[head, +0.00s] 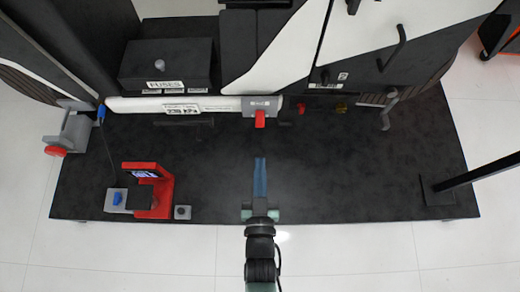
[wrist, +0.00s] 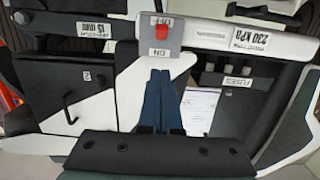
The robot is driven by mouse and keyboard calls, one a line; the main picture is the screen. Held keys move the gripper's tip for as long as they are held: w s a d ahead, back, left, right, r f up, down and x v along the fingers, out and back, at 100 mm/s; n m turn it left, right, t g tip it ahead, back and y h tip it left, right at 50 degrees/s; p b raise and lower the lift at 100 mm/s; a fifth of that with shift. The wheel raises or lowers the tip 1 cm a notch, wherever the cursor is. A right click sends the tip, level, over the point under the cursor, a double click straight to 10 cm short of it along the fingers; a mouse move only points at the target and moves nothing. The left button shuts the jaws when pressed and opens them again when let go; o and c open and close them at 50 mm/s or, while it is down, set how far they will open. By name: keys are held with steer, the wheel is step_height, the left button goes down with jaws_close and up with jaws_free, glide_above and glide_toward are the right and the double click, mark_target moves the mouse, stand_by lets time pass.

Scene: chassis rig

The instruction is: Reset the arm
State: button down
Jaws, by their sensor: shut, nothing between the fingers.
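My gripper (head: 260,161) is in the middle of the head view, over the dark platform, with its blue fingers together and nothing between them. It points up the picture at the grey switch box with a red toggle (head: 260,118), and a gap of dark surface shows between them. In the wrist view the blue fingers (wrist: 160,73) lie side by side below the switch box with ON and OFF marks (wrist: 160,38). My arm comes in from the bottom edge of the head view.
A red stand with a small screen (head: 162,190) is on the platform (head: 330,190) at left. A black post (head: 480,174) rises at right. The platform's middle right is bare.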

stand_by(0.5)
steer(key=w+r+t, duration=0.2)
steer(key=w+r, duration=0.4)
steer(key=r, duration=0.5)
steer(key=w+a+r+t, duration=0.1)
steer(key=w+r, duration=0.4)
steer(key=r, duration=0.7)
steer(key=w+r+t, duration=0.2)
steer(key=w+r, duration=0.4)
steer(key=r, duration=0.5)
steer(key=s+r+t, duration=0.3)
steer(key=r, duration=1.6)
steer(key=s+d+r+t, duration=0.1)
steer(key=s+r, duration=0.5)
steer(key=r, duration=0.2)
steer(key=s+r+t, duration=0.2)
steer(key=s+r, duration=0.3)
steer(key=r, duration=0.3)
step_height(320, 180, up, 36)
steer(key=p, duration=3.7)
steer(key=shift+w+r+g+p, duration=0.25)
steer(key=shift+w+g+p, duration=0.05)
steer(key=shift+p, duration=0.1)
